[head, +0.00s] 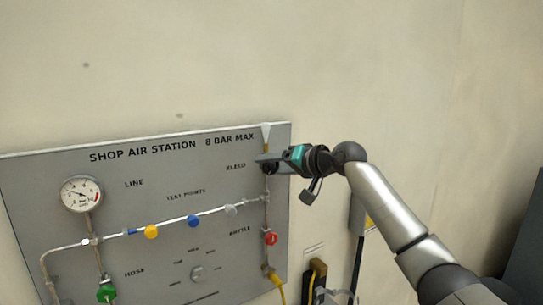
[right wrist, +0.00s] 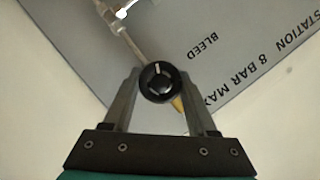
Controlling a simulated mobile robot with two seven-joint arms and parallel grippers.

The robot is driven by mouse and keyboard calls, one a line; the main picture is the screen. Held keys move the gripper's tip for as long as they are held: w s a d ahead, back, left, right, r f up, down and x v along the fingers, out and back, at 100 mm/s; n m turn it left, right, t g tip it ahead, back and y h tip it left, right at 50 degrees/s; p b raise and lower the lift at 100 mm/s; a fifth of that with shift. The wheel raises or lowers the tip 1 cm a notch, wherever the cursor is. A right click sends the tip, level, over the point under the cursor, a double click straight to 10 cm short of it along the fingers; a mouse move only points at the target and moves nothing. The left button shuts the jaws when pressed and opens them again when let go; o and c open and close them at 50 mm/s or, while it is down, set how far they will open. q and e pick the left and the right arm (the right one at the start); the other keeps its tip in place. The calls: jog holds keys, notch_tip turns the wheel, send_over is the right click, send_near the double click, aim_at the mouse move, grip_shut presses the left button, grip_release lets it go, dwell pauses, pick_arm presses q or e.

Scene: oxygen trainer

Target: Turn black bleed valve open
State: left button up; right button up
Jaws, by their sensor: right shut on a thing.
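The black bleed valve (right wrist: 158,82) is a round black knob with a pale pointer mark, on a thin metal pipe near the word BLEED. In the head view the bleed valve (head: 268,168) is at the upper right of the panel, partly hidden by the gripper. My right gripper (right wrist: 158,84) has one finger on each side of the knob and is shut on it. In the head view the right gripper (head: 270,160) reaches the knob from the right. My left gripper is not in view.
The grey panel (head: 130,215) carries a pressure gauge (head: 81,194), a green knob (head: 106,293), yellow (head: 151,232) and blue (head: 194,221) test points, and a red knob (head: 271,238) below the bleed valve. Bare wall (head: 400,80) lies above and right.

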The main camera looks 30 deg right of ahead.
jog(key=shift+r+n+h+p, duration=0.1)
jog(key=shift+n+h+p, duration=0.5)
jog(key=shift+n+p, duration=0.35)
jog(key=shift+a+n+g+h+p, duration=0.1)
jog(key=shift+n+g+h+p, duration=0.2)
jog(key=shift+n+h+p, duration=0.4)
jog(key=shift+f+n, duration=0.2)
jog(key=shift+n, duration=0.15)
jog(key=o, duration=1.4)
jog(key=shift+c, duration=0.2)
jog(key=shift+r, duration=0.1)
jog(key=b+v, duration=0.7)
jog(key=v, duration=0.8)
jog(key=shift+s, duration=0.1)
